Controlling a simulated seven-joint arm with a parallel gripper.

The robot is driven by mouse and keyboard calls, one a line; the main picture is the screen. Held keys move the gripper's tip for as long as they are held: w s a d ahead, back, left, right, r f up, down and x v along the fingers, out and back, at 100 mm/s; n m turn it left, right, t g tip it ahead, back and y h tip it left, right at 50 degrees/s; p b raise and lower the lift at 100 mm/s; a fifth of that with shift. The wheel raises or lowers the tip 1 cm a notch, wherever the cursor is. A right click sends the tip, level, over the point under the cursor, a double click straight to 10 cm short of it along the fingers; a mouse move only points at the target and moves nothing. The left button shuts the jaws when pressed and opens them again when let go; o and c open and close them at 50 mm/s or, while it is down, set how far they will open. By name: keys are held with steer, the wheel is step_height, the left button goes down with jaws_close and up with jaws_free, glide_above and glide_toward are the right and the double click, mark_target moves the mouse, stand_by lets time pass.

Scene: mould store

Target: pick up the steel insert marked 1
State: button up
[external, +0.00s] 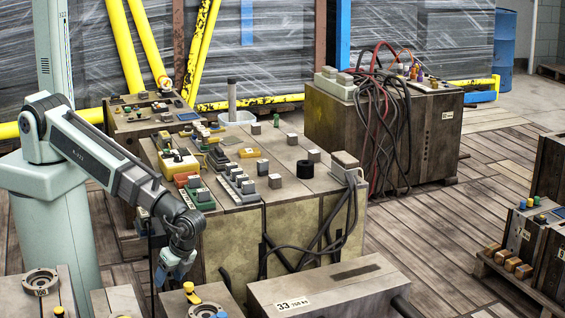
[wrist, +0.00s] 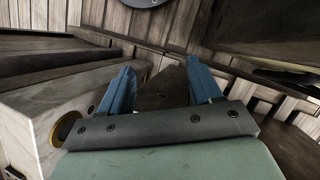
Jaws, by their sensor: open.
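Several small grey cubes sit on the central wooden crate's top in the external view, among them a grey cube at the back (external: 256,128), one near the right (external: 292,139) and one near the front (external: 275,181). I cannot read a 1 on any of them, so I cannot tell which is the steel insert marked 1. My gripper (external: 170,274) hangs low in front of the crate's left side, below its top and away from the cubes. In the wrist view my gripper (wrist: 161,78) has its two blue fingers spread, with no insert between them.
The central crate (external: 228,208) carries switch boxes, a black cylinder (external: 314,155) and a grey box with cables (external: 345,160). Lower wooden blocks stand in front, including one marked 33 (external: 325,292). In the wrist view a pale block with a brass ring (wrist: 66,127) is close at left.

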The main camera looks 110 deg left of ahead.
steer(key=w+a+r+m+t, duration=0.3)
steer(key=w+a+r, duration=1.7)
steer(key=w+a, duration=0.2)
step_height(320, 180, up, 11)
steer(key=t, duration=0.2)
glide_above(314, 151)
steer(key=shift+m, duration=0.3)
steer(key=f, duration=0.7)
steer(key=shift+s+d+f, duration=0.1)
steer(key=shift+s+f, duration=0.05)
steer(key=shift+s, duration=0.05)
steer(key=shift+w+f, duration=0.15)
steer(key=shift+f, duration=1.35)
steer(key=shift+w+f, duration=0.1)
steer(key=shift+f, duration=1.4)
